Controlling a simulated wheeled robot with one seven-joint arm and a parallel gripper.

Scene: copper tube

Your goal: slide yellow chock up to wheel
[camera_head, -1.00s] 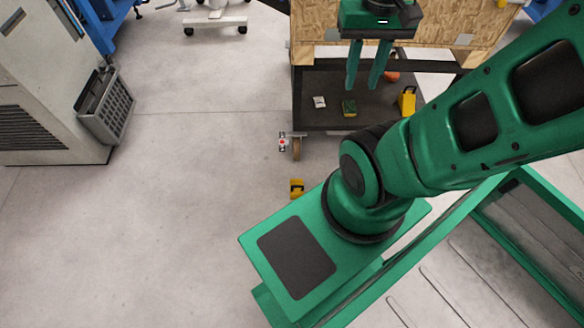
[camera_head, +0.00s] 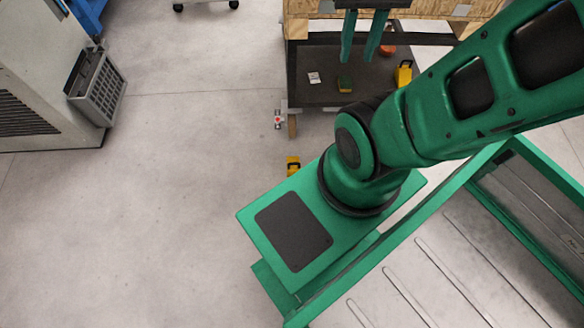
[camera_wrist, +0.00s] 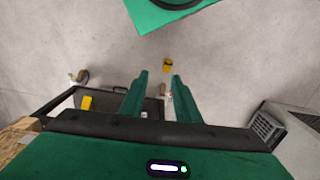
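A yellow chock (camera_head: 293,165) sits on the floor just beyond my green base. It also shows in the wrist view (camera_wrist: 168,66), far beyond my fingertips. A caster wheel (camera_head: 292,126) stands under the near left corner of a cart, with a clear strip of floor between it and the chock. The wheel also shows in the wrist view (camera_wrist: 163,89). My gripper (camera_head: 358,60) is over the cart, with its two green fingers apart and nothing between them. The fingers also show spread in the wrist view (camera_wrist: 160,76). The gripper's upper body is cut off in the head view.
A red-white part (camera_head: 278,119) juts beside the wheel. A grey cabinet (camera_head: 45,85) stands left. Floor between is free.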

